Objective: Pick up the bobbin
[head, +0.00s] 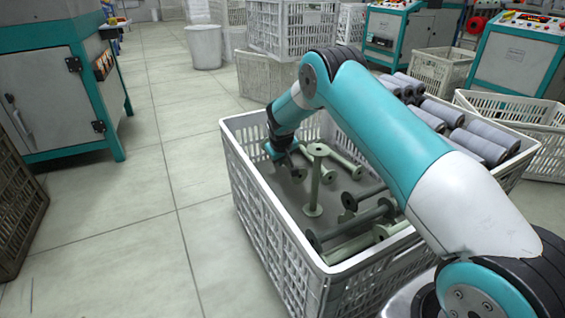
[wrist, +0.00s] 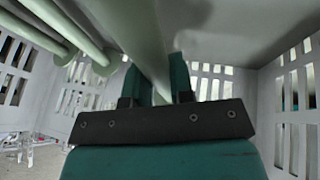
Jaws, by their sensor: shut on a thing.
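In the head view my gripper (head: 278,150) reaches down inside the white crate (head: 262,208), near its far left side. In the wrist view my gripper (wrist: 158,82) has its two teal fingers on either side of a pale green bobbin (wrist: 147,42), shut on its shaft. The held bobbin is hard to make out in the head view, where the wrist hides it. One bobbin (head: 315,180) stands upright in the crate, to the right of my gripper. Several more green bobbins (head: 355,232) lie loose on the crate floor.
The crate's slatted walls stand close around my gripper; a wall (wrist: 222,85) shows in the wrist view. Several grey wound bobbins (head: 478,148) lie at the crate's right side. A teal machine (head: 55,85) stands at the left. The tiled floor (head: 170,215) left of the crate is clear.

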